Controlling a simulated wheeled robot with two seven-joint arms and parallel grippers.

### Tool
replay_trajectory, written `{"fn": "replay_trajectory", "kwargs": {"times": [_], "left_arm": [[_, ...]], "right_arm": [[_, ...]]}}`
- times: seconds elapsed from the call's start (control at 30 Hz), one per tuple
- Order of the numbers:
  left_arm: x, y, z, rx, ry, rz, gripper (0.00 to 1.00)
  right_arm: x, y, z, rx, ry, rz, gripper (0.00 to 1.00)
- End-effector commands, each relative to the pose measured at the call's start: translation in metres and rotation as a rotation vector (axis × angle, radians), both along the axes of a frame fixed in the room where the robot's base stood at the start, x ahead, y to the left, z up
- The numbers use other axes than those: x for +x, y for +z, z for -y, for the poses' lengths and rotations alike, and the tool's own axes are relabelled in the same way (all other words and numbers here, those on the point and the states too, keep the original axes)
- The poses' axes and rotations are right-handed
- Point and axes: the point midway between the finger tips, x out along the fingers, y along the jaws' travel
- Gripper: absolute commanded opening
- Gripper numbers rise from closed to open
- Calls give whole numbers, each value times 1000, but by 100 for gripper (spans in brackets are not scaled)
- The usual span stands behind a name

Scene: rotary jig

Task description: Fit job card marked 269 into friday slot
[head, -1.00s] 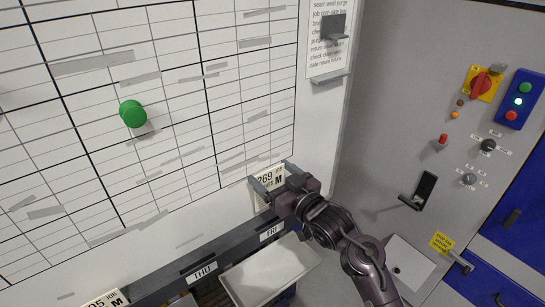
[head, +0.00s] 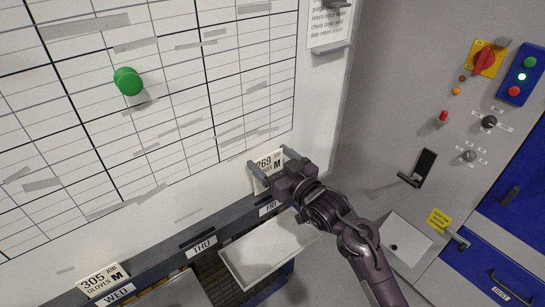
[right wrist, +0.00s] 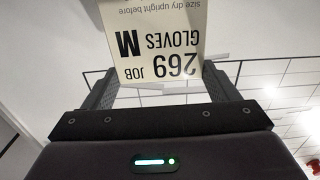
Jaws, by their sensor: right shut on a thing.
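The cream job card marked 269 (head: 264,164) is between the fingers of my right gripper (head: 271,162), which is shut on it by its side edges. In the right wrist view the card (right wrist: 160,45) appears upside down, reading 269 JOB, GLOVES M. The FRI label (head: 268,208) is on the dark slot rail just below the card and gripper. The card's lower edge and the friday slot opening are partly hidden by my gripper, so I cannot tell whether the card is in the slot. My left gripper is not in view.
A card marked 305 (head: 103,280) stands at the WED label (head: 115,293). The THU label (head: 199,246) is between WED and FRI. A pale flat panel (head: 262,252) juts out below the rail. A whiteboard (head: 160,130) with a green knob (head: 128,81) is behind.

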Motion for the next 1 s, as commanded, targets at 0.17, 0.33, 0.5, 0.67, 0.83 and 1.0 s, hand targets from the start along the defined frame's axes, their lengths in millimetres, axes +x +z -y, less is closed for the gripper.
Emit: {"fn": "replay_trajectory", "kwargs": {"times": [0.17, 0.33, 0.5, 0.67, 0.83, 1.0], "left_arm": [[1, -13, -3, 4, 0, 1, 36], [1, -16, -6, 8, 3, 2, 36], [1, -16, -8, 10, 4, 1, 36], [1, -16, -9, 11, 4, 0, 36], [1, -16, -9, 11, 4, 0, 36], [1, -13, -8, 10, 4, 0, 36]], "right_arm": [[0, -19, 0, 0, 1, 1, 48], [0, -24, 0, 0, 0, 1, 48], [0, -24, 0, 0, 0, 1, 48], [0, -24, 0, 0, 0, 1, 48], [0, -24, 0, 1, 0, 1, 48], [0, -23, 0, 0, 0, 1, 48]]}}
